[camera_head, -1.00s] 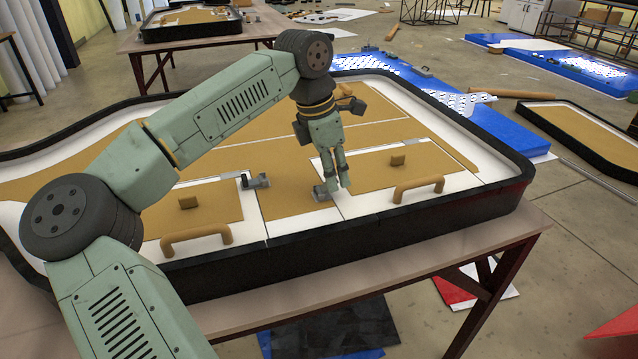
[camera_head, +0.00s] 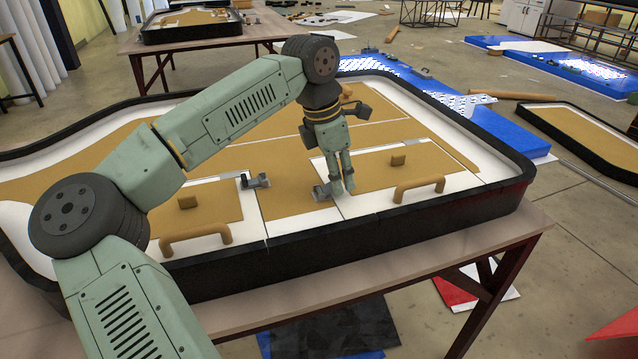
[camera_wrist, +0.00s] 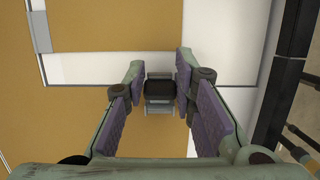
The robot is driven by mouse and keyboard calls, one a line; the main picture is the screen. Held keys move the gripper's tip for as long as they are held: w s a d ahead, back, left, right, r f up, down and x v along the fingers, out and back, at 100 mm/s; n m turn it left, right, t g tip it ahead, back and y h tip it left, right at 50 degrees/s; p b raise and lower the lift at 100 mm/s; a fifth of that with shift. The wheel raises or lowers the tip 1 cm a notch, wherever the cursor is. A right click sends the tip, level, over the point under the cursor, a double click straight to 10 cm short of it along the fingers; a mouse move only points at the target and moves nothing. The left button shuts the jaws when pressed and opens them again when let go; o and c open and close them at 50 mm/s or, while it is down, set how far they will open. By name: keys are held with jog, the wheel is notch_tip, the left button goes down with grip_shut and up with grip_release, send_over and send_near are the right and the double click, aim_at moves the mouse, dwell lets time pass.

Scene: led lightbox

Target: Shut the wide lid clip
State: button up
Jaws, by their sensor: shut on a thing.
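A grey lid clip (camera_head: 321,192) with a dark part sits at the left edge of the right lid panel (camera_head: 370,180) in the head view. My gripper (camera_head: 341,190) points down at it, its fingertips low beside the clip. A second grey clip (camera_head: 257,181) stands by the left lid panel (camera_head: 195,205).
Brown handles stand on the right (camera_head: 418,189) and left (camera_head: 197,237) panels, each with a small brown block. A raised black rim (camera_head: 380,232) surrounds the board. Brown fittings (camera_head: 352,100) rise behind my gripper. The board's right end is mostly clear.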

jog(key=shift+d+f, duration=0.25)
jog(key=shift+f, duration=0.05)
jog(key=shift+d+f+b, duration=0.2)
jog(key=shift+f+b, duration=0.1)
jog(key=shift+f, duration=0.15)
jog(key=o, duration=1)
jog(key=shift+w+f, duration=0.1)
jog(key=shift+o, duration=0.2)
jog(key=shift+p+v, duration=1.35)
jog(key=shift+v, duration=0.8)
